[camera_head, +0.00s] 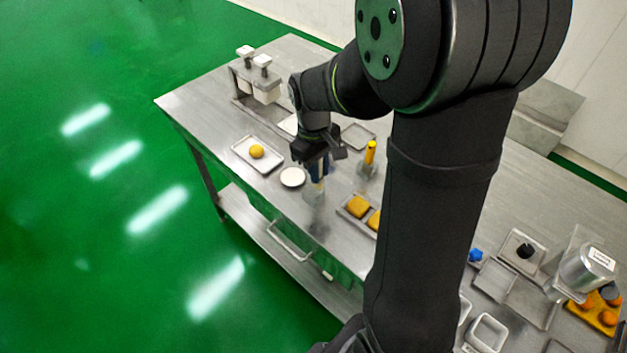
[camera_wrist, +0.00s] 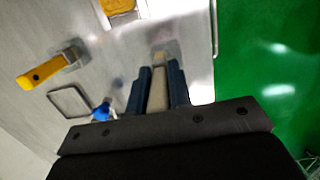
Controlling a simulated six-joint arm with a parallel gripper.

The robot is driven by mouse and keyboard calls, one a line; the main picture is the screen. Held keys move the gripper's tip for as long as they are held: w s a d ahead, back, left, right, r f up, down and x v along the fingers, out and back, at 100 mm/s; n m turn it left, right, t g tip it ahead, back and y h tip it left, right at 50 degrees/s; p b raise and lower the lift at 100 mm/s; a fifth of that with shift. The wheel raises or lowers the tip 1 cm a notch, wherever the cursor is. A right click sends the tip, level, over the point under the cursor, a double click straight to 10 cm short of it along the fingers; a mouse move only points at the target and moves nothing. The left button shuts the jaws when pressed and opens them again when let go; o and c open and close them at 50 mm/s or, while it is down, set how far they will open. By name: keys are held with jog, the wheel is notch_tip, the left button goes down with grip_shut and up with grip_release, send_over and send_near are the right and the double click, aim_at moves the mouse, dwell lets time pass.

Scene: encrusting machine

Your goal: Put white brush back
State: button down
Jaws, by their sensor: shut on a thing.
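My gripper (camera_head: 318,170) is over the table with its blue fingers shut on the white brush. The brush's pale handle (camera_wrist: 157,90) shows between the two fingers (camera_wrist: 157,85) in the wrist view. In the head view the pale part of the brush (camera_head: 319,184) shows just below the fingertips. A clear holder (camera_head: 313,197) stands right under it, and a blurred clear shape (camera_wrist: 168,50) lies beyond the handle in the wrist view. I cannot tell how deep the brush is in the holder. The bristles are not clearly visible.
A yellow brush (camera_head: 371,153) stands in another holder to the right; it also shows in the wrist view (camera_wrist: 45,72). A white round dish (camera_head: 292,177) is close on the left. Yellow blocks (camera_head: 358,206) lie right of the gripper.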

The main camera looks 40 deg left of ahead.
jog(key=shift+s+a+f, duration=0.3)
jog(key=shift+a+f, duration=0.1)
jog(key=shift+a, duration=0.2)
jog(key=shift+f, duration=2)
jog(key=shift+f, duration=0.1)
jog(key=c, duration=1.3)
grip_release()
jog(key=r, duration=0.4)
jog(key=a+r, duration=0.1)
jog(key=r, duration=0.7)
jog(key=shift+a+r, duration=0.1)
jog(key=shift+a, duration=0.1)
